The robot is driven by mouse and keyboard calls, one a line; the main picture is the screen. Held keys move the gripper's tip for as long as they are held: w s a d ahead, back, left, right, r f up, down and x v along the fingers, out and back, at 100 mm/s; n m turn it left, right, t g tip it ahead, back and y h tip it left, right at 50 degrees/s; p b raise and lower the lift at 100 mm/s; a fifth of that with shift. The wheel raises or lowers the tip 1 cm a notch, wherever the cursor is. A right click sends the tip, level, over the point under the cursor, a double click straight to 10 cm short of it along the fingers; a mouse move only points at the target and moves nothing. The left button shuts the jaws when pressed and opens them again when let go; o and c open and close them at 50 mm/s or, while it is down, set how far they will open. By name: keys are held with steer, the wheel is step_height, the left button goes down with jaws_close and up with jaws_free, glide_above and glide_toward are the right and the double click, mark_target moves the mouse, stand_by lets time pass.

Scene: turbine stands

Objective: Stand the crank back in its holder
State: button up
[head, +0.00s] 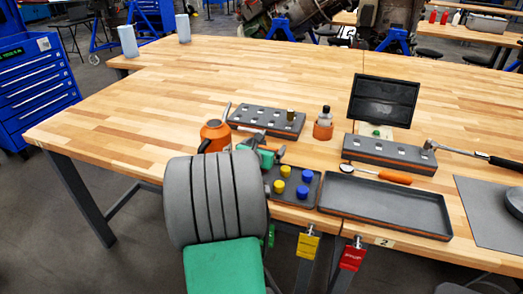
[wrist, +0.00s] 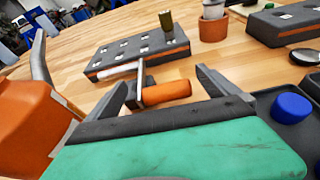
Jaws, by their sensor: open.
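The crank has an orange grip (wrist: 166,92), a grey arm and a pale shaft. It lies on its side at the near edge of a grey block with square holes (wrist: 112,52), and I cannot tell whether they touch. The grey block also shows there (head: 262,117), with a brass-coloured piece upright in one hole. My gripper (wrist: 162,80) is open, its fingers apart on either side of the crank's grip. It also shows in the head view (head: 278,152). Which place is the crank's holder is unclear.
An orange oil can (wrist: 30,125) stands close left of my gripper. A tray with blue and yellow caps (head: 304,201) is at the right, beside a larger empty tray (head: 385,205). A bottle in an orange cup (head: 323,131) stands behind.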

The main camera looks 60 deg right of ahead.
steer(key=v, duration=1.2)
steer(key=shift+w+r, duration=0.15)
